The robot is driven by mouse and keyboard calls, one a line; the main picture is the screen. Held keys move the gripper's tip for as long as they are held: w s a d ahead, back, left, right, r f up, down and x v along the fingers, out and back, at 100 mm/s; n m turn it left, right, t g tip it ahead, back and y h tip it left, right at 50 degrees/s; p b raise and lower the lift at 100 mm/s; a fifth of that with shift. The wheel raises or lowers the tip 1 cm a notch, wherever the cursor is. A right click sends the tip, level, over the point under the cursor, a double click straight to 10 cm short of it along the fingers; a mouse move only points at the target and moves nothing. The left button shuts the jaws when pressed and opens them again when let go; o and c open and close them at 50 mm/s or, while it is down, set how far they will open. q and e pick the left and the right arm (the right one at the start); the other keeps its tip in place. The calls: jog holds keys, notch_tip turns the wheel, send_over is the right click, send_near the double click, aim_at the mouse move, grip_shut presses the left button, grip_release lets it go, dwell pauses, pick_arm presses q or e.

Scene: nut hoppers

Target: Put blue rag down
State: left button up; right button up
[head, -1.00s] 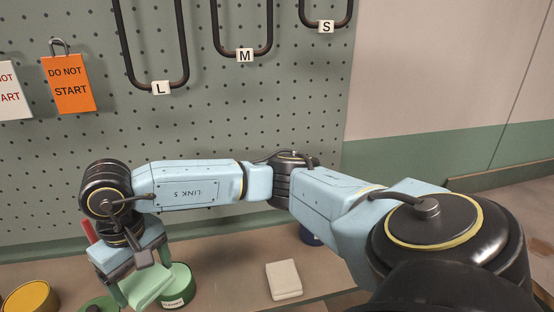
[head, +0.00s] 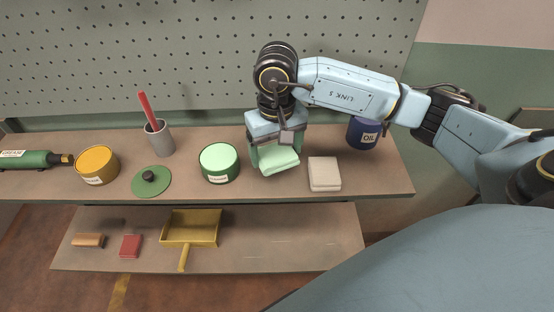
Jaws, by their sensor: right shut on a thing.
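My right gripper (head: 276,152) points down over the upper shelf (head: 225,190), shut on a folded pale green rag (head: 279,164). The rag looks light green, not blue. It is between an open green tin (head: 220,163) on its left and a folded beige cloth (head: 324,174) on its right. The rag is low over the shelf; I cannot tell whether it touches the surface. No plainly blue rag shows. My left gripper is out of view.
A navy oil tin (head: 363,133) stands behind the beige cloth. Left are a green lid (head: 151,182), a grey cup (head: 159,138) with a red-handled tool, a yellow tin (head: 97,165) and a green bottle (head: 28,160). The lower shelf holds a yellow dustpan (head: 190,228).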

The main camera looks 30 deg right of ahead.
aim_at(277, 153)
notch_tip(277, 153, down, 4)
jog(key=shift+r, duration=0.1)
jog(key=o, duration=1)
notch_tip(277, 153, up, 12)
jog(key=shift+r, duration=0.1)
